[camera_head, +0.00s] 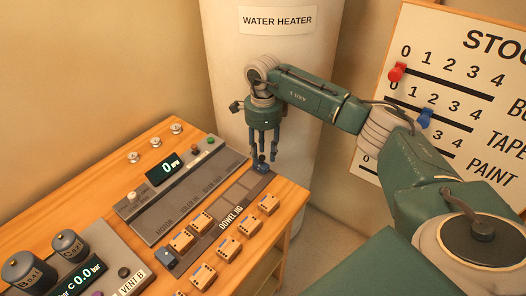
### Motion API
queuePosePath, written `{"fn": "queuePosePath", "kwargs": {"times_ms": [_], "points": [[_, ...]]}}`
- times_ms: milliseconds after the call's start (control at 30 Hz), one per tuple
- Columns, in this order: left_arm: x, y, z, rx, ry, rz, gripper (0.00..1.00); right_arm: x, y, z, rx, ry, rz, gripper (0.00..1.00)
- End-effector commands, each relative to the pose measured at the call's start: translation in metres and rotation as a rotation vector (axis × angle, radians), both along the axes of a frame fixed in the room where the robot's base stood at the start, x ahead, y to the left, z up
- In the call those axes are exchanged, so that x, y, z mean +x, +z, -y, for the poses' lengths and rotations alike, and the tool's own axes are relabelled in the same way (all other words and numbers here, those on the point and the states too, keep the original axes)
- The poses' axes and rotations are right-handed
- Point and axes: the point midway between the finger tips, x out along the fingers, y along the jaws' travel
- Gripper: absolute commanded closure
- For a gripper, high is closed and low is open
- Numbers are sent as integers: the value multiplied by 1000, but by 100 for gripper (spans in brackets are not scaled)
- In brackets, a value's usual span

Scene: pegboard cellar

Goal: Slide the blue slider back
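A small dark blue slider knob (261,167) sits at the far end of the dark track (232,193) on the dowel jig, on the wooden bench. My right gripper (263,155) reaches down from above, with its fingertips at this knob. The fingers partly hide it, and I cannot tell whether they grip it or only stand around it. Another blue slider (424,118) is on the stock board at the right, on the second row, behind my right arm and apart from the gripper. My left gripper is out of view.
The wooden bench (60,190) carries a control panel (190,195), several orange blocks (229,249) beside the track, a dark blue block (168,259) at its near end, and dark knobs (68,244). The water heater (300,60) stands close behind my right gripper.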

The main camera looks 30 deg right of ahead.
Motion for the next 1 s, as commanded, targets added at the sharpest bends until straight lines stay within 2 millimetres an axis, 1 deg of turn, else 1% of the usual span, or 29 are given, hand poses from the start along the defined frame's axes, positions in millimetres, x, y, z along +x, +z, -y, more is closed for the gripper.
{"fn": "queuePosePath", "kwargs": {"times_ms": [67,167,400,500,600,700,800,1000], "points": [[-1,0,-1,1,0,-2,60,1,5,0,0,1,2,65],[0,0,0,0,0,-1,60,1,18,0,1,1,4,65],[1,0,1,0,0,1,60,1,69,1,1,-1,5,65],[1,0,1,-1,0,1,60,1,89,1,0,-2,4,65],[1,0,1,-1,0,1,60,1,104,1,0,-1,4,65],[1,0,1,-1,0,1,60,1,114,1,1,-1,3,65],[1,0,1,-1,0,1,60,0,119,1,0,-1,2,65],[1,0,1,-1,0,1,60,0,120,2,0,-1,1,65]]}}
